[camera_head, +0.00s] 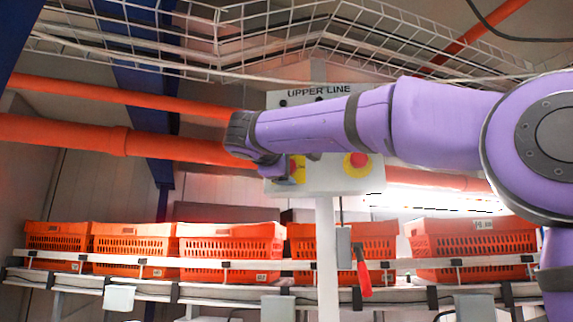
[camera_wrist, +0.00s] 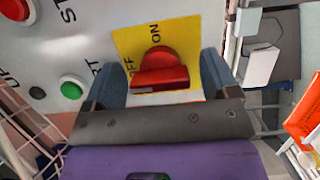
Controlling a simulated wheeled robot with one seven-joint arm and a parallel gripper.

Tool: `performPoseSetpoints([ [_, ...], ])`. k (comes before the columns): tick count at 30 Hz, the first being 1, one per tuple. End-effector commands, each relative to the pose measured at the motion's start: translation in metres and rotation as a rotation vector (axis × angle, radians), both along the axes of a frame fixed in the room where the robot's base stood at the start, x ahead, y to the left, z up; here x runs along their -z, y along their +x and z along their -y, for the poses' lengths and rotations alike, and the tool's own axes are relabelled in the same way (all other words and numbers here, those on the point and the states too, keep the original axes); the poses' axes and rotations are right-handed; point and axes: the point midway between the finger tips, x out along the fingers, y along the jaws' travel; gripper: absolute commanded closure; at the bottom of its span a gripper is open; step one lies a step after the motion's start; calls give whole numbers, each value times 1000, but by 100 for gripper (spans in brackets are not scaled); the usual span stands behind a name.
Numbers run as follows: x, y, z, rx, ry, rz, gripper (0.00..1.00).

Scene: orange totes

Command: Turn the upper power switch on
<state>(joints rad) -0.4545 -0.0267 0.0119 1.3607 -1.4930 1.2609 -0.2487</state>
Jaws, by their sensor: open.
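The upper power switch shows in the wrist view as a red rotary knob (camera_wrist: 158,72) on a yellow plate (camera_wrist: 187,42) marked OFF and ON. Its raised grip lies roughly across the picture; the OFF mark is at its left and ON above it. My gripper (camera_wrist: 163,80) is open, one finger on each side of the knob; I cannot tell if either touches it. In the head view my gripper (camera_head: 277,168) is at the lower left of the white UPPER LINE box (camera_head: 325,182), partly covering the switch's yellow plate (camera_head: 299,170).
A second red knob on yellow (camera_head: 357,160) sits right of my gripper. A green button (camera_wrist: 72,88) and a red button (camera_wrist: 15,8) are nearby. A red-handled lever (camera_head: 363,275) hangs below the box. Orange totes (camera_head: 230,250) line a conveyor; wire trays run overhead.

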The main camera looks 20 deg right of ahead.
Motion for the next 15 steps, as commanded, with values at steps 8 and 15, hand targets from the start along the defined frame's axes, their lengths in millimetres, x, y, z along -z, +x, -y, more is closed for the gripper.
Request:
performPoseSetpoints([
  [8, 0, 0, 0, 0, 0, 0, 49],
  [15, 0, 0, 0, 0, 2, 1, 68],
])
